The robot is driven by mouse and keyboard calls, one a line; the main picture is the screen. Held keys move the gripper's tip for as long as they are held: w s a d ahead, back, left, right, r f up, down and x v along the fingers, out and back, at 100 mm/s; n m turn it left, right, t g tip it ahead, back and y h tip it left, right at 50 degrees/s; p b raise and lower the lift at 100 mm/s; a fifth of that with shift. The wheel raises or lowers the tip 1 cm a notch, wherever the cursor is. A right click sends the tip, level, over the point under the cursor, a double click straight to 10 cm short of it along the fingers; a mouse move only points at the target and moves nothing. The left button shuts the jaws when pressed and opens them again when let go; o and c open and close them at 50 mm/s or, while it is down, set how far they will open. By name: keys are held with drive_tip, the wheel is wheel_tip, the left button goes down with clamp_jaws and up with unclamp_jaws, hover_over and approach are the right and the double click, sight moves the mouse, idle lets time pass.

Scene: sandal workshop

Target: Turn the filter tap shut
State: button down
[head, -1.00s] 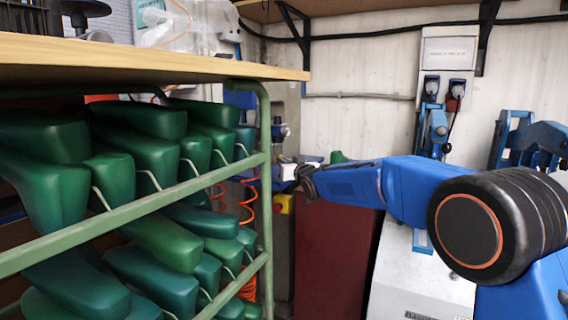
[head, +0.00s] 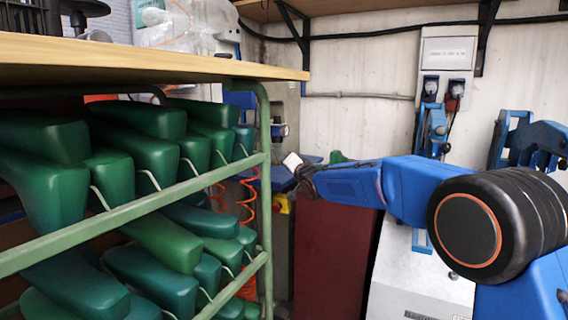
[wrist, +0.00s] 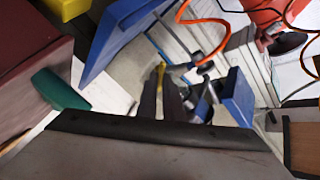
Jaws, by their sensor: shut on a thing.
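My gripper (wrist: 163,88) shows in the wrist view as two dark fingers close together. A small yellow piece, which looks like the lever of the filter tap (wrist: 160,73), sits at their tips, and the fingers are shut on it. Metal fittings lie just beside it; the fingers hide part of the tap. In the head view my gripper (head: 303,178) is at the far end of my blue arm, beyond the rack's right post. The tap itself cannot be made out there.
A green rack (head: 262,215) full of green shoe lasts (head: 150,160) stands at the left under a wooden top (head: 150,62). An orange coiled hose (head: 250,195) hangs behind it. A dark red cabinet (head: 332,250) stands below my forearm. Blue machines line the right wall.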

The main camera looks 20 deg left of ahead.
drive_tip(key=shift+f+m, duration=0.2)
drive_tip(key=shift+m, duration=4)
drive_tip(key=shift+d, duration=0.1)
drive_tip(key=c, duration=1.9)
unclamp_jaws()
drive_tip(key=shift+d, duration=0.1)
